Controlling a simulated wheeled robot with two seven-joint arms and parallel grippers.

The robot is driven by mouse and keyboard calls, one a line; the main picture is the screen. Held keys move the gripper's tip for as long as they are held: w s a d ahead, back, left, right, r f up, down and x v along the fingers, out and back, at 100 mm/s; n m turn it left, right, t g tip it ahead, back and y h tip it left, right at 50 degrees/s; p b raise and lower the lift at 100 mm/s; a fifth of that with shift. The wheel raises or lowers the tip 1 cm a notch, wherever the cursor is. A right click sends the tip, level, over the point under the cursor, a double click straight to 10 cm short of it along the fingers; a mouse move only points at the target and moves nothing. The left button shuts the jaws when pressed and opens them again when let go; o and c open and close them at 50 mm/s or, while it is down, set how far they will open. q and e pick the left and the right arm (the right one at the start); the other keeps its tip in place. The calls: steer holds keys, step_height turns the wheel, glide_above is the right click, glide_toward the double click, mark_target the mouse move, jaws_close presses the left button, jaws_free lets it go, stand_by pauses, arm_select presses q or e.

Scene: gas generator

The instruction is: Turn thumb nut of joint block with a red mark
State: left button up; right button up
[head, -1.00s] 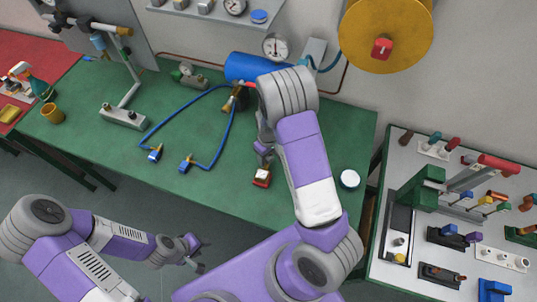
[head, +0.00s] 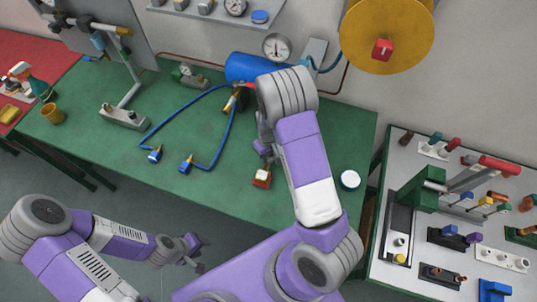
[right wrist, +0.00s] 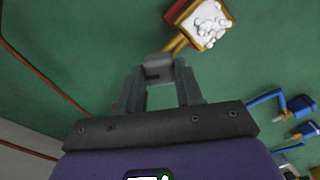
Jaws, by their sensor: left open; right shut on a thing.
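A small brass-edged block (head: 262,179) with a white top and a red side lies on the green bench below my right gripper. In the right wrist view the block (right wrist: 207,24) shows white lumps on its face, and a brass stem (right wrist: 176,45) runs from it to my fingertips. My right gripper (right wrist: 160,72) is shut on this stem; it also shows in the head view (head: 264,150), partly hidden by my arm. I cannot tell whether the stem is the thumb nut. My left gripper (head: 198,257) is open and empty, in front of the bench.
Two blue hose ends (head: 187,163) with brass tips lie left of the block. A blue cylinder (head: 247,68), a gauge (head: 276,47) and brass fittings (head: 233,101) stand behind. A white round lid (head: 350,180) is to the right. A grey tool table (head: 420,275) stands further right.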

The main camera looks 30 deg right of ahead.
mark_target(269, 157)
steer(key=m, duration=0.5)
steer(key=shift+p, duration=0.35)
steer(key=m+p, duration=0.1)
steer(key=m, duration=0.4)
steer(key=shift+m, duration=0.5)
steer(key=o, duration=1)
steer(key=shift+o, duration=0.2)
step_height(269, 157, up, 8)
steer(key=shift+f+p, duration=0.2)
steer(key=shift+p, duration=0.2)
